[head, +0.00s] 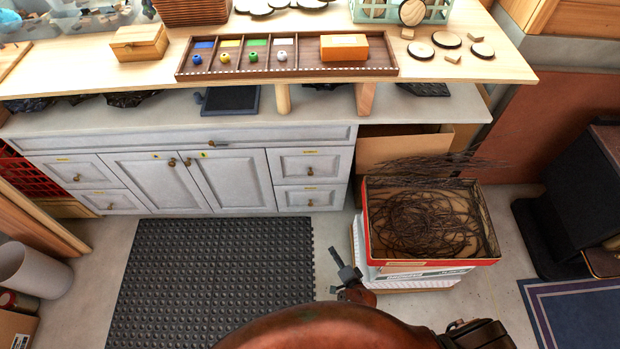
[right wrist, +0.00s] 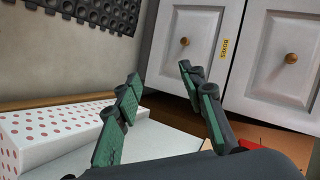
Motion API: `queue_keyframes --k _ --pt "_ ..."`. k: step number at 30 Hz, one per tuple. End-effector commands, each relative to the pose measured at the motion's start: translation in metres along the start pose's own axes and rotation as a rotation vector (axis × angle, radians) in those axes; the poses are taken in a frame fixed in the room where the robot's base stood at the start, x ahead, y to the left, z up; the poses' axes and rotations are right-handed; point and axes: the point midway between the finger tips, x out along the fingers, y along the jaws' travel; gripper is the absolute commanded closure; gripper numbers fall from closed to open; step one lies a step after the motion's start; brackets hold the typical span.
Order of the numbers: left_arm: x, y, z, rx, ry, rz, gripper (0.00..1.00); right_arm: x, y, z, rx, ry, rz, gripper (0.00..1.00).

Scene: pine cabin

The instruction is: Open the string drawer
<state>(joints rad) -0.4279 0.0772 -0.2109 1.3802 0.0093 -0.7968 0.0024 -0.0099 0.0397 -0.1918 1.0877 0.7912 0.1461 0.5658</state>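The grey cabinet (head: 232,180) has a wide top drawer (head: 100,141), two doors, and two small drawers on each side, all appearing shut. The right stack has an upper drawer (head: 309,163) and a lower drawer (head: 307,198), each with a round knob. Yellow labels in the head view are too small to read. In the right wrist view, sideways, a label beside the lower panel (right wrist: 200,60) seems to read "BOXES". My right gripper (head: 343,265) is open and empty, in front of and below the right stack; its spread fingers show in the wrist view (right wrist: 158,82). My left gripper is out of view.
A red-rimmed box of dark twigs (head: 375,252) stands on white boxes right of my right gripper. A black rubber mat (head: 215,280) lies on the floor before the cabinet. The wooden worktop (head: 120,80) overhangs above, holding a divided tray (head: 290,73).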

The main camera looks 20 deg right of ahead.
Motion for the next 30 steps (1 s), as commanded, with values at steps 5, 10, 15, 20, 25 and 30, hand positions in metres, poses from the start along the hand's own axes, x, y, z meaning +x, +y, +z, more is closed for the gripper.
queue_keyframes --k 5,10,15,20,25,30 --pt "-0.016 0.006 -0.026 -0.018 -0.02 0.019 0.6 0.076 -0.126 -0.025 0.631 0.123 -0.324 0.63" --pt "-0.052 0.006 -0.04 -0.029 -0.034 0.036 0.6 0.096 -0.216 -0.043 1.167 0.12 -0.555 0.63" --pt "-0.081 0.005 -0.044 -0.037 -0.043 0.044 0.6 0.1 -0.264 -0.05 1.503 0.073 -0.671 0.63" --pt "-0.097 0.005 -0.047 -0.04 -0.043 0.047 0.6 0.103 -0.282 -0.054 1.618 0.049 -0.704 0.63" --pt "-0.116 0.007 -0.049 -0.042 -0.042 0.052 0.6 0.12 -0.293 -0.064 1.622 0.045 -0.708 0.63" --pt "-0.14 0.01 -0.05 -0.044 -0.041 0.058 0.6 0.141 -0.3 -0.076 1.62 0.046 -0.706 0.63"
